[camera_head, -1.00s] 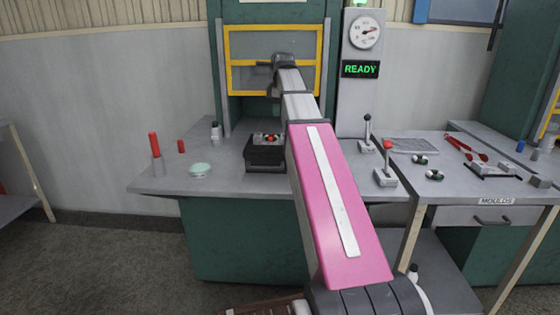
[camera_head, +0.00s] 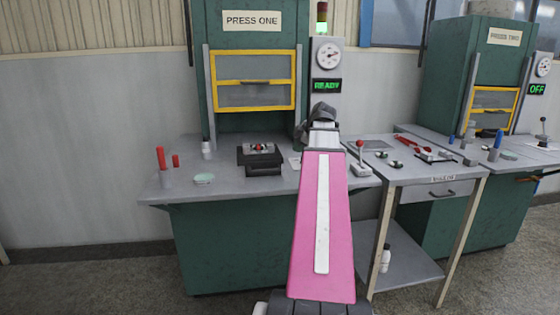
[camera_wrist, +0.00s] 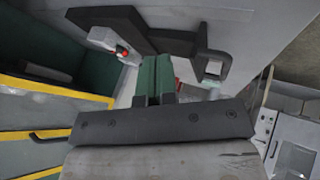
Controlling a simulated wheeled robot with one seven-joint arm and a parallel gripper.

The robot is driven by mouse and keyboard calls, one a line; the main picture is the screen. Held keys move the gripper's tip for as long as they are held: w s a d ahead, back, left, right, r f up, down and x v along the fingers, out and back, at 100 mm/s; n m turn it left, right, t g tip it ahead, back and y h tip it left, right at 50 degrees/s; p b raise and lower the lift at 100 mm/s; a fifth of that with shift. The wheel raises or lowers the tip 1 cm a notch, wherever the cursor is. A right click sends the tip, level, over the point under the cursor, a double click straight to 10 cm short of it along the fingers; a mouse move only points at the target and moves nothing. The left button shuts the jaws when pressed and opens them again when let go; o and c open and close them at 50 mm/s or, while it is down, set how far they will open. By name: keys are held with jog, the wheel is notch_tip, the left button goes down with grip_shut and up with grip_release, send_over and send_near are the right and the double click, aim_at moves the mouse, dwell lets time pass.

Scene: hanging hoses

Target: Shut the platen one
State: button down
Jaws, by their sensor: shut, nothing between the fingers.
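Press one (camera_head: 252,20) stands behind a grey worktop. Its yellow-framed guard (camera_head: 254,80) covers the opening; the platen behind it is hard to make out. The guard's yellow frame (camera_wrist: 40,90) also shows at the left of the wrist view. My gripper (camera_head: 322,112) is raised below the READY display (camera_head: 327,86), right of the guard. The two fingers (camera_wrist: 158,78) are together and empty in the wrist view. A red-knobbed lever (camera_head: 360,152) stands right of my arm. The black-knobbed lever seen earlier is hidden, probably behind my arm.
A black block (camera_head: 262,160) with small knobs sits on the worktop. Red cylinders (camera_head: 161,158) and a pale disc (camera_head: 204,178) are at the left. A moulds table (camera_head: 425,170) adjoins at the right. Press two (camera_head: 470,75) shows OFF.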

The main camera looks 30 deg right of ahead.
send_near(285, 166)
jog(key=a+f, duration=0.1)
jog(key=f, duration=0.1)
jog(key=w+a+f, duration=0.1)
jog(key=a+f, duration=0.1)
jog(key=shift+w+a, duration=0.2)
jog(key=w, duration=0.3)
jog(key=shift+w+d+f, duration=0.15)
jog(key=shift+d, duration=0.25)
jog(key=shift+w+d, duration=0.1)
jog(key=shift+w, duration=0.35)
jog(key=w+d, duration=0.2)
jog(key=w, duration=0.6)
jog(key=w+d, duration=0.3)
jog(key=w, duration=0.6)
jog(key=w+d, duration=0.2)
jog(key=w, duration=0.6)
jog(key=shift+w+d, duration=0.15)
jog(key=shift+w, duration=0.05)
jog(key=shift+s, duration=0.15)
